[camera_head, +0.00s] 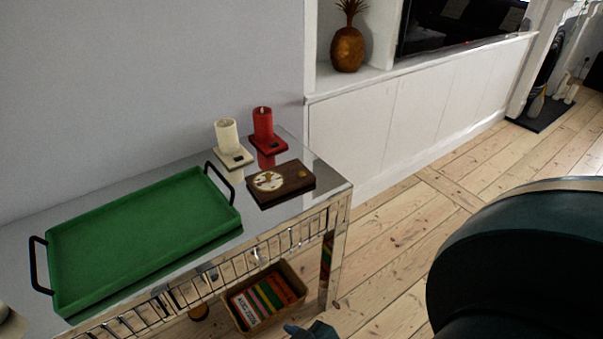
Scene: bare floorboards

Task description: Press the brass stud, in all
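The brass stud (302,174) is a small round knob on the right part of a dark wooden block (292,191). The block also bears a round cream dial (269,181) with brown-gold marks. It lies flat on a mirrored console table (325,176), near the table's right end. Nothing covers the stud. A large dark teal part of my own arm fills the lower right, apart from the table.
A green tray (140,230) with black handles takes up the table's left. A cream candle (227,137) and a red candle (263,124) stand on bases behind the block. A basket (265,298) of books sits below. A white cabinet (400,125) runs behind; floor at right is clear.

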